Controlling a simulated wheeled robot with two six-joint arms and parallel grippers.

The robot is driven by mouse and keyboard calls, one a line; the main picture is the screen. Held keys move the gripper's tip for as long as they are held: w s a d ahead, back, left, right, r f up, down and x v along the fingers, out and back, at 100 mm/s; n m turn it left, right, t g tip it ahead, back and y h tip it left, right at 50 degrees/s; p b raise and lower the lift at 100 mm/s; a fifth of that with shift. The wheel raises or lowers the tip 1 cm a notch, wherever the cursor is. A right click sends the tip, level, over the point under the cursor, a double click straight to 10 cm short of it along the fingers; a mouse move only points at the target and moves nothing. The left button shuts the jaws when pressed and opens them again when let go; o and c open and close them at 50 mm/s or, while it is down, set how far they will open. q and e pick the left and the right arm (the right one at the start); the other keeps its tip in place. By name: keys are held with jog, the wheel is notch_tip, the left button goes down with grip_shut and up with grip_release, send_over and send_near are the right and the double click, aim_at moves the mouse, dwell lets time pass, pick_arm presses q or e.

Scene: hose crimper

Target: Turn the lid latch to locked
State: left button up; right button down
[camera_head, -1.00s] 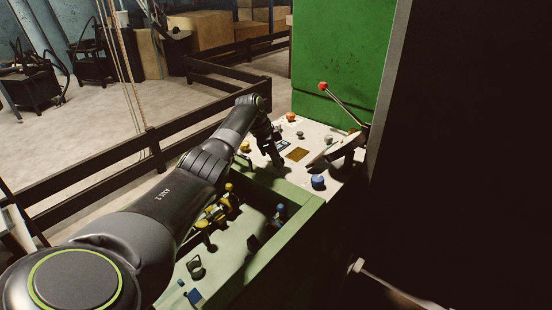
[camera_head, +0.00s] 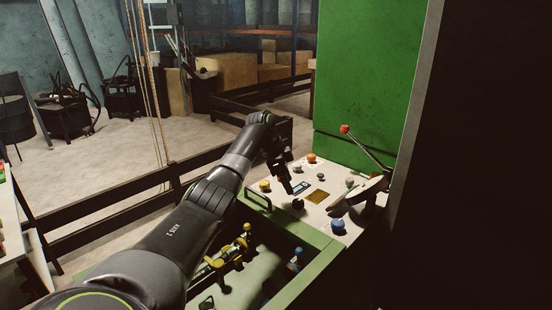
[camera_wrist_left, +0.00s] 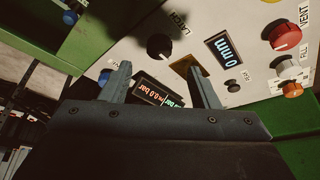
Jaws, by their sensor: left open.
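The latch is a round black knob beside the word LATCH on the pale control panel. It shows in the head view (camera_head: 298,204) and in the left wrist view (camera_wrist_left: 158,46). A small light mark shows on its edge in the wrist view; I cannot read its setting. My left gripper (camera_head: 288,187) is over the panel near the knob, apart from it. In the wrist view its two fingers (camera_wrist_left: 163,84) are spread with nothing between them, and the knob lies beyond the fingertips. My right gripper is out of view.
The panel carries a yellow button (camera_head: 265,185), an orange knob (camera_head: 311,158), a blue button (camera_head: 338,225), a display (camera_wrist_left: 224,49) and a gold plate (camera_head: 318,197). A red-tipped lever (camera_head: 345,129) stands at right. A green-rimmed bin with yellow parts (camera_head: 232,250) is in front.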

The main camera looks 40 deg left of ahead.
pick_arm(q)
jog(key=b+v, duration=0.1)
jog(key=v, duration=0.8)
jog(key=shift+r, duration=0.4)
jog(key=shift+f, duration=0.1)
